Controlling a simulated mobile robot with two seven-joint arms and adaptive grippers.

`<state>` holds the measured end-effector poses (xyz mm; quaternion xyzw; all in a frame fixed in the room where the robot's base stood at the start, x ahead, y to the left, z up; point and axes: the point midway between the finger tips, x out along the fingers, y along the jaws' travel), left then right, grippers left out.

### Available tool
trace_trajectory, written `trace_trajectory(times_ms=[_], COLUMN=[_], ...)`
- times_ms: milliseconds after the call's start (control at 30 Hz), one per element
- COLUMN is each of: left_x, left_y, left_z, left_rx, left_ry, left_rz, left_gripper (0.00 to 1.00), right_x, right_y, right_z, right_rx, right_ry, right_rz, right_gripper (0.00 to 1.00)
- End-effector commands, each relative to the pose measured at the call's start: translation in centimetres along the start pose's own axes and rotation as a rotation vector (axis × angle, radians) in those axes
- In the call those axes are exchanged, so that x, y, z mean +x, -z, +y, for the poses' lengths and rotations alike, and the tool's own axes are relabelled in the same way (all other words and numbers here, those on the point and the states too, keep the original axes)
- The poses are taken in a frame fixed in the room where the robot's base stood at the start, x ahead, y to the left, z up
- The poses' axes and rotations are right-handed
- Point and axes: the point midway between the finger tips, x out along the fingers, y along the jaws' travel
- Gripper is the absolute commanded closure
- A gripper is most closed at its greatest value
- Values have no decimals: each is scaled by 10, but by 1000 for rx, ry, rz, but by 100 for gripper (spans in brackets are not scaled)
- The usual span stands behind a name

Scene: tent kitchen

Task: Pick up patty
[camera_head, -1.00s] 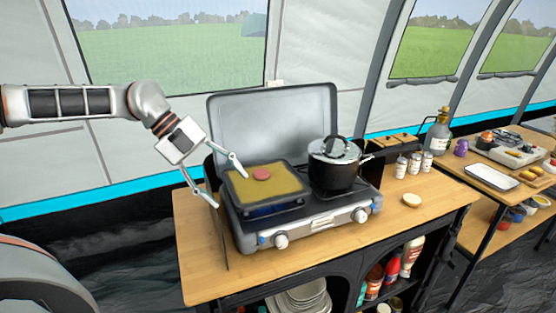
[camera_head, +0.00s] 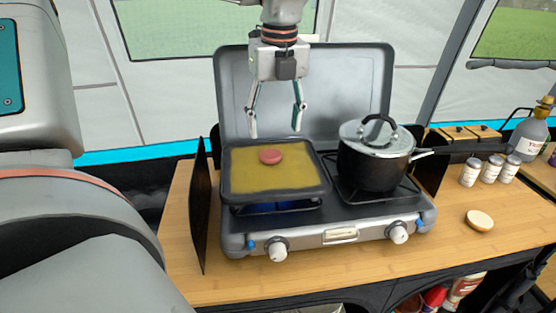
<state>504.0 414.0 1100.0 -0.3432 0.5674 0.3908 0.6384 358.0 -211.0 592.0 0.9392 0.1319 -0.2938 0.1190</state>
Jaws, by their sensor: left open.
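The patty (camera_head: 270,157) is a small round reddish-pink disc. It lies on the yellowish cooking surface of the griddle pan (camera_head: 245,183), which sits on the left burner of the camping stove (camera_head: 318,235). My left gripper (camera_head: 273,133) comes down from the top of the picture with its fingers apart and pointing downward. It is empty and shows above the patty, near the back edge of the griddle; the exact height is hard to tell. My right gripper is not in view.
A black pot (camera_head: 373,167) with a lid stands on the right burner, its handle to the right. The raised stove lid (camera_head: 345,75) is behind. Several white jars (camera_head: 490,170) and a bun half (camera_head: 479,220) are on the wooden table (camera_head: 455,250). A dark side panel (camera_head: 200,205) stands left.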

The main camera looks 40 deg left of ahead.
Motion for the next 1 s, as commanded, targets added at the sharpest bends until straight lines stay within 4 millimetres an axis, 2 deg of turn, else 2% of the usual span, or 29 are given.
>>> trace_trajectory(times_ms=[267, 500, 633, 833, 867, 1000], left_x=[27, 60, 67, 67, 67, 67], left_y=[2, 4, 4, 4, 4, 4], left_z=[4, 8, 7, 7, 7, 7], left_rx=[2, 1, 2, 1, 1, 1], left_ry=[3, 2, 4, 4, 4, 3], left_rz=[2, 2, 2, 1, 1, 1], left_gripper=[42, 42, 42, 42, 48, 82], right_x=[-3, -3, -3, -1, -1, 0], right_y=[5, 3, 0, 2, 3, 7], right_z=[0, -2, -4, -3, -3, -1], right_rx=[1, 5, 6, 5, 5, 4], right_ry=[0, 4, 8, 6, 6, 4], right_rz=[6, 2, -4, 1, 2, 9], right_gripper=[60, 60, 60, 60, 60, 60])
